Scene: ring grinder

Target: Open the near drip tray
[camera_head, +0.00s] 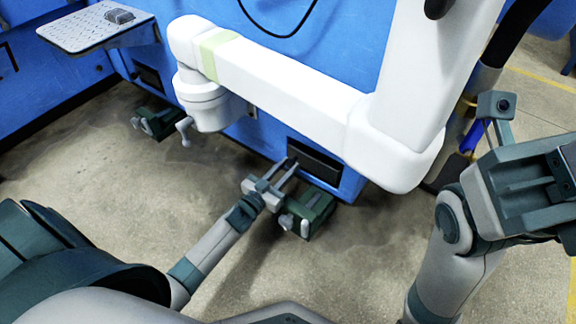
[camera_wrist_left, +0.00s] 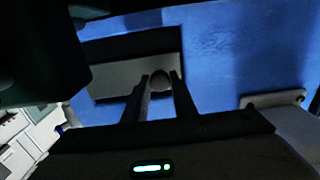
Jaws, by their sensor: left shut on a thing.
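The near drip tray (camera_head: 318,163) shows in the head view as a dark panel low on the blue machine, right of centre. In the left wrist view its grey front (camera_wrist_left: 112,80) sits below a dark band, with a small round knob (camera_wrist_left: 161,77) on it. My left gripper (camera_head: 291,167) reaches the tray from the front left. In the left wrist view its two fingers (camera_wrist_left: 160,84) are on either side of the knob, shut on it. The tray looks flush or nearly so; I cannot tell exactly. My right gripper's body (camera_head: 535,185) is at the right edge, its fingertips out of view.
A green machine foot (camera_head: 312,212) stands beside my left gripper, and another (camera_head: 157,123) stands farther left. A white jointed arm (camera_head: 290,85) spans above the tray. A perforated shelf (camera_head: 98,27) juts out at the upper left. The concrete floor (camera_head: 340,260) in front is clear.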

